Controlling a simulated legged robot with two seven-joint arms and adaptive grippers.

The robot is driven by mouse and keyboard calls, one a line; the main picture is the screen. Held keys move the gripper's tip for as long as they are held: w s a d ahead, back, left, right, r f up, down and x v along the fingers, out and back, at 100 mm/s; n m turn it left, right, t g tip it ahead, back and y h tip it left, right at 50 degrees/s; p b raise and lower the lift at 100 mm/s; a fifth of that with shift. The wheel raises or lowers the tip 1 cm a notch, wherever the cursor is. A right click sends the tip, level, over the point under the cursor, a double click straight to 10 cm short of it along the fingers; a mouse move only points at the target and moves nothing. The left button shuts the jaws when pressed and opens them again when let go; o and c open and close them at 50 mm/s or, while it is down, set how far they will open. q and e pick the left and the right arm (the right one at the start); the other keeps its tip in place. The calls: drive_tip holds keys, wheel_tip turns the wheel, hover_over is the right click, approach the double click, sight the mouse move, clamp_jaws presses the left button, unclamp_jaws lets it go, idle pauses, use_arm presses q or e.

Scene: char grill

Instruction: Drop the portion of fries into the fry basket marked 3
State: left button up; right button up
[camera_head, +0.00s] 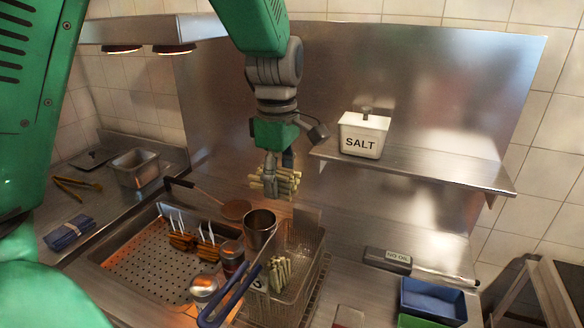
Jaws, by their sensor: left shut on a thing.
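My left gripper (271,184) is shut on a portion of fries (286,181), a bundle of pale sticks. It holds them in the air, above and behind the wire fry basket (312,262). The basket has a blue handle (222,302) pointing to the front left. Other pale fries (280,273) show inside or at the front of the basket; I cannot tell which. A dark mark on the basket's front left is too small to read as a number. My right gripper is not in view.
A metal cup (260,229) stands beside the basket, near shakers (232,258). A shelf (420,168) with a SALT box (363,135) juts out at right. Blue and green bins (432,300) stand front right.

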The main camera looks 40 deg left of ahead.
sight(283, 169)
use_arm(q)
wheel_tip(283, 169, down, 5)
drive_tip(key=shift+w+r, duration=0.1)
idle(0.4)
drive_tip(key=o, duration=1.2)
drive_tip(key=shift+o, duration=0.4)
drive_tip(key=shift+w, duration=0.2)
drive_tip(key=shift+d, duration=0.1)
wheel_tip(283, 169, up, 12)
drive_tip(key=shift+f, duration=0.15)
drive_tip(key=shift+f, duration=0.15)
